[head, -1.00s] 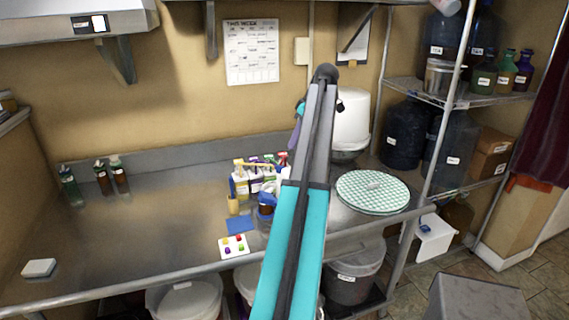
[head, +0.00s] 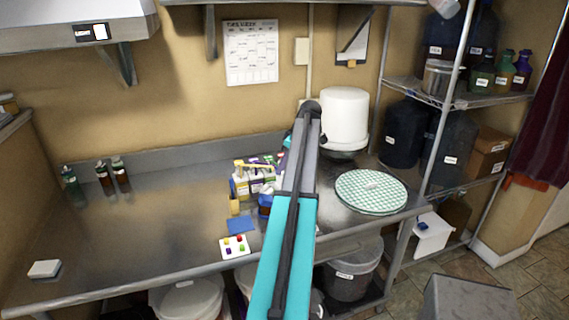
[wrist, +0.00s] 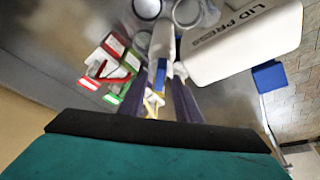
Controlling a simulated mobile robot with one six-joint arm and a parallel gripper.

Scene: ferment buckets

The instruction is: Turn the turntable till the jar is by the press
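In the wrist view a white body marked LID PRESS (wrist: 240,38) lies at upper right. Several round grey rims, one of them here (wrist: 187,12), show left of it at the top; I cannot tell which is the jar. My gripper (wrist: 168,78) has its dark fingers pointing toward a blue and white thing (wrist: 163,70) between their tips; contact is unclear. In the head view my arm hides the fingers. A round green-checked disc (head: 370,192) lies on the table right of my arm; whether it is the turntable is unclear.
A white cylinder (head: 344,118) stands behind my arm at the wall. Bottles and coloured packs (head: 252,182) crowd left of my arm, with a blue pad (head: 240,225) and a white card with coloured dots (head: 235,246) in front. The steel table (head: 150,225) is largely bare at left.

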